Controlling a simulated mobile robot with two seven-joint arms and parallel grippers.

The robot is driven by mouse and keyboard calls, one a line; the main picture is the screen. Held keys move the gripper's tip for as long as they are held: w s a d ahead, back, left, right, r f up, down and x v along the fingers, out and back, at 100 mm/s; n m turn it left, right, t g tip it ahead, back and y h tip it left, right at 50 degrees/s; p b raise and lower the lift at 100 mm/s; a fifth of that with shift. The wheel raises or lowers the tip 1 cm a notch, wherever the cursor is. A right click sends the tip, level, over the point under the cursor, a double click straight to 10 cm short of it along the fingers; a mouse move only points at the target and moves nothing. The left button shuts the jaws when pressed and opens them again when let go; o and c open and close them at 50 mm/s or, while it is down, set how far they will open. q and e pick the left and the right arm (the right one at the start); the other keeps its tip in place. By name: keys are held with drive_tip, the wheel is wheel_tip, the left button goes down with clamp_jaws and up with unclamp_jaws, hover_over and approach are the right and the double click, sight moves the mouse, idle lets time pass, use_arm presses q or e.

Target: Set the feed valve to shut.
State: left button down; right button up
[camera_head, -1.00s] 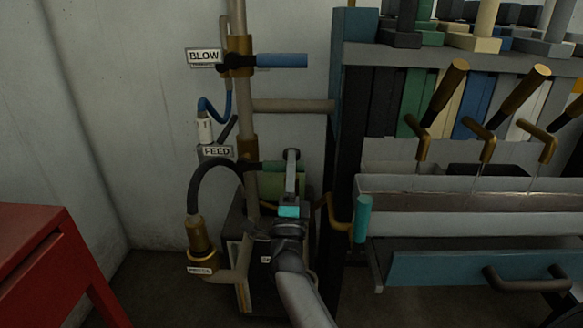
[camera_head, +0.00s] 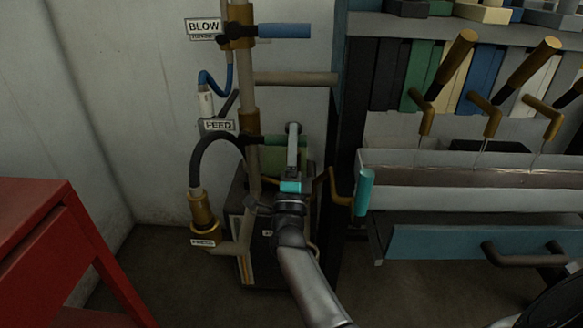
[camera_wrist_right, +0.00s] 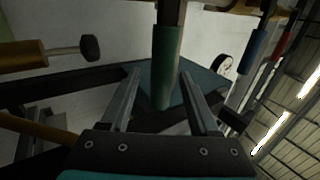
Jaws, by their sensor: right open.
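The feed valve sits on the vertical pipe beside the FEED plate (camera_head: 219,125). Its green handle (camera_head: 273,141) sticks out to the right, roughly level, partly hidden behind my right gripper. My right gripper (camera_head: 293,129) is at the handle's right part. In the right wrist view the green handle (camera_wrist_right: 166,65) lies between the two spread fingers of the right gripper (camera_wrist_right: 160,74), with gaps on both sides. I cannot tell whether a finger touches it. My left gripper is not in view.
A black hose (camera_head: 203,155) curves left of the pipe. A rack with a metal trough (camera_head: 460,190) stands close on the right. A red table (camera_head: 45,235) stands at the left.

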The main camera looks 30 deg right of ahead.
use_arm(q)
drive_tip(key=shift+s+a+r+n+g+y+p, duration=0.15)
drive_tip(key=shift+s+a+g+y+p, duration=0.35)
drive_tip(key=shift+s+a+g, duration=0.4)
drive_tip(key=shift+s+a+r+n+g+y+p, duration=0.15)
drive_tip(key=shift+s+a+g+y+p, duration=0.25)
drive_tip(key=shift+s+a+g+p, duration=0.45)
use_arm(e)
drive_tip(key=v, duration=1.5)
drive_tip(key=shift+b, duration=0.3)
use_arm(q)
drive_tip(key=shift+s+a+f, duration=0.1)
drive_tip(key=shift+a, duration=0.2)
